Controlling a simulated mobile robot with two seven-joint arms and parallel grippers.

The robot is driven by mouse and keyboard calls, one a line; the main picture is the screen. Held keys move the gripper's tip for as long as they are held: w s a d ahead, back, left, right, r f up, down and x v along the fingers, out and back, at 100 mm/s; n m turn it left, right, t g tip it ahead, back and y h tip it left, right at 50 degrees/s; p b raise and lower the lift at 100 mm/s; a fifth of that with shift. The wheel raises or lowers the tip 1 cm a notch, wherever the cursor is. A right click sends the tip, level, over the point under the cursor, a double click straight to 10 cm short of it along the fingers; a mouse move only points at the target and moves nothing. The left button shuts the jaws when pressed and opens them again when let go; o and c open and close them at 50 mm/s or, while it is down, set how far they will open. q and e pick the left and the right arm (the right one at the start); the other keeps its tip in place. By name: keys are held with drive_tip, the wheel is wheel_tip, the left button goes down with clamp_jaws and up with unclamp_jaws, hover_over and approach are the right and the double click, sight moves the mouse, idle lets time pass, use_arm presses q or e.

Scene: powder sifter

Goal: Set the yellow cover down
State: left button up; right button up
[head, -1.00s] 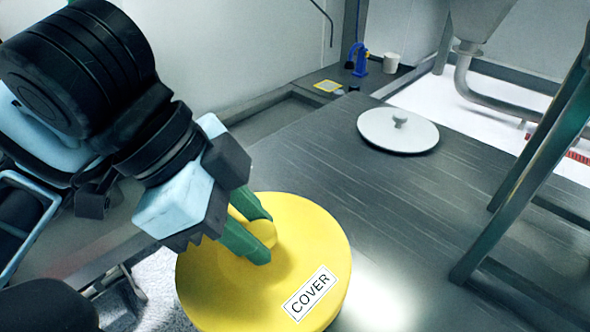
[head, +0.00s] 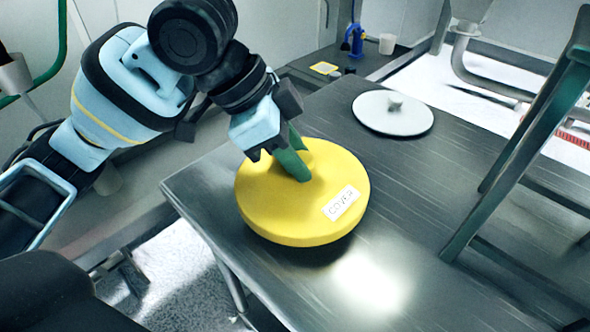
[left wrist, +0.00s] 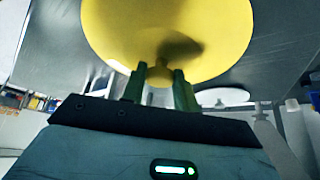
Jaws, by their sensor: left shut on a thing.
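The yellow cover (head: 275,205) is a round disc with a "COVER" label, over the near left part of the metal table (head: 430,190). My left gripper (head: 301,172) is shut on its central knob from above. The cover looks level and at or just above the table; a dark shadow lies along its lower edge, and I cannot tell whether it touches. In the left wrist view the cover (left wrist: 165,35) fills the top, with the green fingers (left wrist: 161,85) at its knob. My right gripper is not in view.
A pale round lid (head: 392,113) with a knob lies farther back on the table. A metal frame leg (head: 520,150) stands at the right. A blue tool (head: 355,40) and a white cup (head: 387,44) are at the back. The table between cover and frame is clear.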

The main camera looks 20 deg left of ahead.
use_arm(q)
drive_tip(key=shift+f+b, duration=0.55)
drive_tip(key=shift+f, duration=1.25)
drive_tip(key=o, duration=1)
drive_tip(key=shift+f, duration=0.1)
